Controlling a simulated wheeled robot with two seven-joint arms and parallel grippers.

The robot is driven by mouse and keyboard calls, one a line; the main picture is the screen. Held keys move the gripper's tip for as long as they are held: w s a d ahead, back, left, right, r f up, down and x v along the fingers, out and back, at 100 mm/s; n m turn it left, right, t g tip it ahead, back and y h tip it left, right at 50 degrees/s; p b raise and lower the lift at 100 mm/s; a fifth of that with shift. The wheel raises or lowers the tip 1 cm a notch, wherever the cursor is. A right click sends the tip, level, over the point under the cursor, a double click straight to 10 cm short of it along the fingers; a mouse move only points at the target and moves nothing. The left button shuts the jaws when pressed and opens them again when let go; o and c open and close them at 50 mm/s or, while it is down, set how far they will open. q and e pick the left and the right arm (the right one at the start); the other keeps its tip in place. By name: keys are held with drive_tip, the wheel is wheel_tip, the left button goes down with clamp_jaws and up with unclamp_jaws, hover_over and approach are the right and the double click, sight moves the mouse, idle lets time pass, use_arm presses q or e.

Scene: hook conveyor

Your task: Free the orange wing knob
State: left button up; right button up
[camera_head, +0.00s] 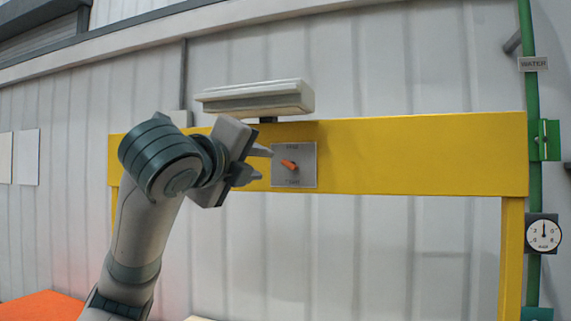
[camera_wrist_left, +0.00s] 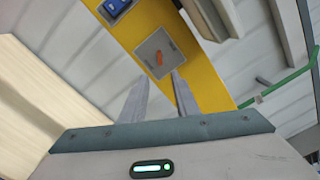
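The orange wing knob (camera_head: 289,165) sits on a grey square plate (camera_head: 308,174) fixed to the yellow beam. The plate has small lettering above and below the knob, too small to read. In the left wrist view the knob (camera_wrist_left: 159,58) shows beyond the fingertips. My left gripper (camera_head: 265,163) is open in front of the beam, just left of the knob, its two fingers apart. In the left wrist view my left gripper (camera_wrist_left: 157,78) has nothing between its fingers, and the knob looks apart from them. My right gripper is not in view.
A pale lamp-like housing (camera_head: 257,98) juts out above the plate. The yellow beam (camera_head: 430,155) runs to a post at right. A green pipe with a WATER sign (camera_head: 533,64) and a round gauge (camera_head: 544,235) stand at far right. A blue box (camera_wrist_left: 116,6) is on the beam.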

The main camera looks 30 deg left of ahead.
sight(288, 165)
use_arm(q)
drive_tip(key=p+x, duration=0.5)
drive_tip(key=x, duration=0.9)
drive_tip(key=shift+w+a+f+p, duration=0.1)
drive_tip(key=shift+w+a+p, duration=0.2)
drive_tip(key=shift+w, duration=0.3)
drive_tip(key=shift+d, duration=0.1)
clamp_jaws()
